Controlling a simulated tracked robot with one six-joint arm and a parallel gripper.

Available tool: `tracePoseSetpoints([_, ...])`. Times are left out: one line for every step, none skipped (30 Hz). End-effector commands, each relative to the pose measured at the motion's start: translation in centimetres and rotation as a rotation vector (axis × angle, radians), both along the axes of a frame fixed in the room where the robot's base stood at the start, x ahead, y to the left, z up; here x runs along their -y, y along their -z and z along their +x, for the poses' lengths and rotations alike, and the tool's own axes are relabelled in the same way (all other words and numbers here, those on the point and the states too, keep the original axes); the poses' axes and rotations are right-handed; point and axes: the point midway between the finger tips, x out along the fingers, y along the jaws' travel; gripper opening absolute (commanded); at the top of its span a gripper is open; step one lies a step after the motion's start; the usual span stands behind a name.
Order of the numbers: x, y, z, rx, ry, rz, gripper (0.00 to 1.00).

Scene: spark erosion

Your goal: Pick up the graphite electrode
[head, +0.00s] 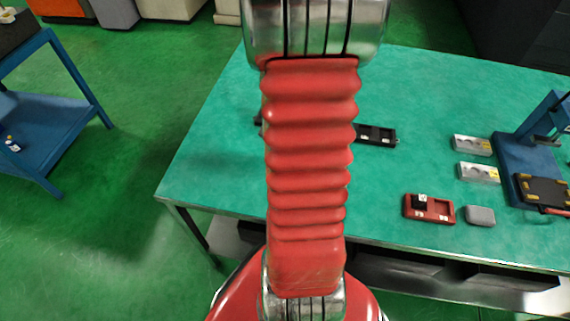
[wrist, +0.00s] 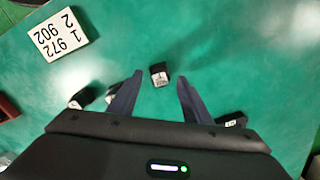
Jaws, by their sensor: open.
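In the wrist view a small black block with a white printed label (wrist: 159,74), which looks like a graphite electrode, stands on the green table top. My gripper (wrist: 160,79) is open and empty, its two dark fingertips apart on the left and right of this block in the picture. I cannot tell the height between them. Similar dark labelled blocks lie left of the fingers (wrist: 82,99) and at the right finger's base (wrist: 232,120); another is partly hidden behind the left finger. The labels are too small to read. In the head view my arm hides the gripper and these blocks.
A white number card (wrist: 58,34) lies at upper left in the wrist view.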

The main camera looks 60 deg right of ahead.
Motion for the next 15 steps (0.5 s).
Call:
tracePoseSetpoints([-0.02, 0.47, -0.02, -0.001, 0.0, 0.001, 0.44])
tracePoseSetpoints([-0.01, 0.65, -0.01, 0.0, 0.0, 0.0, 0.44])
tracePoseSetpoints([-0.01, 0.82, -0.02, 0.0, 0.0, 0.0, 0.44])
tracePoseSetpoints([0.01, 0.9, -0.03, 0.0, 0.001, 0.0, 0.44])
tracePoseSetpoints([0.01, 0.94, -0.04, 0.0, 0.001, 0.0, 0.44])
tracePoseSetpoints([0.02, 0.95, -0.04, 0.0, 0.001, -0.001, 0.44])
tracePoseSetpoints([0.03, 0.94, -0.03, 0.0, 0.001, -0.001, 0.44])
tracePoseSetpoints([0.03, 0.93, -0.03, 0.0, 0.001, -0.001, 0.44])
tracePoseSetpoints([0.04, 0.92, -0.04, 0.0, 0.001, -0.001, 0.44])
tracePoseSetpoints([0.04, 0.92, -0.04, 0.0, 0.001, -0.001, 0.44])
tracePoseSetpoints([0.04, 0.92, -0.03, 0.001, 0.001, -0.001, 0.44])
tracePoseSetpoints([0.04, 0.91, -0.03, 0.001, 0.001, -0.001, 0.44])
tracePoseSetpoints([0.04, 0.91, -0.03, 0.001, 0.001, -0.001, 0.44])
tracePoseSetpoints([0.04, 0.91, -0.03, 0.001, 0.001, -0.001, 0.44])
tracePoseSetpoints([0.04, 0.9, -0.03, 0.001, 0.001, -0.001, 0.44])
